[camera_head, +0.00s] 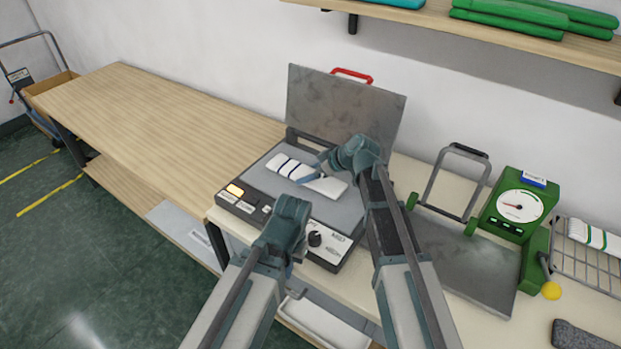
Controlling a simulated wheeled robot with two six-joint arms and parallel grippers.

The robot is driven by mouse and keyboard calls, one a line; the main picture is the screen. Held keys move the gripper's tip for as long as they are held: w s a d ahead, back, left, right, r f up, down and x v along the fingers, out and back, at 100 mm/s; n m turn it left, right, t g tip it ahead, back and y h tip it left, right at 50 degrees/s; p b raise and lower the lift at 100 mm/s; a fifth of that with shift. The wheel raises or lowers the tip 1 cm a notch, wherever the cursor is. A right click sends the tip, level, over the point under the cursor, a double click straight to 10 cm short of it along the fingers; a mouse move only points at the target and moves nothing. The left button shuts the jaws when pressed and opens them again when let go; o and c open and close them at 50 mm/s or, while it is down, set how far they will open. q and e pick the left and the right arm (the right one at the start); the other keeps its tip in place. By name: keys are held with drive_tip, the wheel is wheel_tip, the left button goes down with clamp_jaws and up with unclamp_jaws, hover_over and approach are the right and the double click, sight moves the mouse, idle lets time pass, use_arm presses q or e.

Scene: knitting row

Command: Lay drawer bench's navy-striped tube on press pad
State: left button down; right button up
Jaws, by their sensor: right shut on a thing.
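The navy-striped tube (333,188) is white with dark blue stripes near its left end. It lies lengthwise over the grey press pad (340,214), on it or just above it; I cannot tell which. My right gripper (312,173) is shut on the tube near its middle and hides part of it. The press lid (345,105) with its red handle stands open behind the pad. My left gripper (296,256) hangs at the front edge of the press, apart from the tube; its fingers are mostly hidden behind its own hand.
To the right stand a green dial machine (510,207) and a wire rack (585,262) with another striped white tube (590,236). The wooden bench (160,125) at left is clear.

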drive_tip(key=shift+r, duration=0.1)
drive_tip(key=shift+f, duration=0.25)
drive_tip(key=o, duration=1.1)
drive_tip(key=shift+r, duration=0.1)
drive_tip(key=shift+c, duration=0.2)
drive_tip(key=shift+r, duration=0.35)
drive_tip(key=p+v, duration=0.7)
drive_tip(key=v, duration=0.3)
drive_tip(key=shift+s+d+r+p, duration=0.1)
drive_tip(key=shift+p, duration=0.3)
drive_tip(key=shift+s+d+r+p, duration=0.3)
drive_tip(key=shift+d+r+p, duration=0.15)
drive_tip(key=shift+d, duration=0.1)
